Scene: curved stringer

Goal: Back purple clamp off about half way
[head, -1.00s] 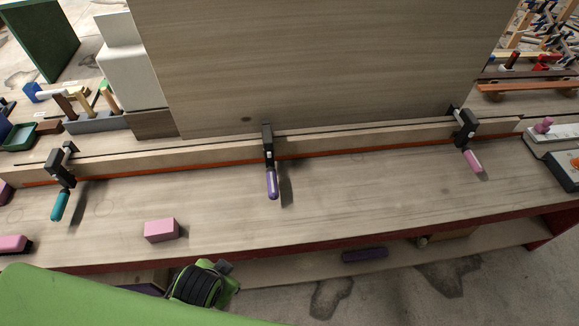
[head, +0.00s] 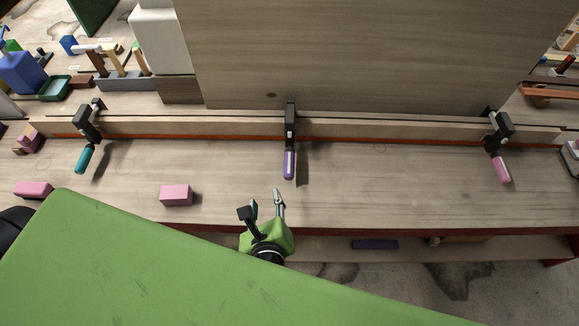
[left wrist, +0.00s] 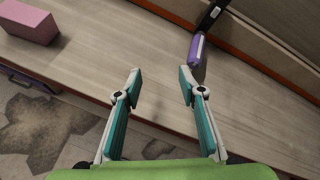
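The purple clamp (head: 289,160) is the middle one of three clamps on the long wooden strip at the back of the bench. Its dark bar grips the strip, and its purple handle hangs toward the bench front. In the left wrist view its purple handle (left wrist: 197,50) shows at the top, beyond the right finger. My left gripper (head: 263,205) is open and empty over the bench's front edge, short of the handle and a little left of it. Its two separated fingers also show in the left wrist view (left wrist: 160,82). My right gripper is not in view.
A teal-handled clamp (head: 87,140) is at left and a pink-handled clamp (head: 499,150) at right. A pink block (head: 176,195) lies left of my gripper. A tall wooden panel (head: 370,60) stands behind the strip. The bench right of my gripper is clear.

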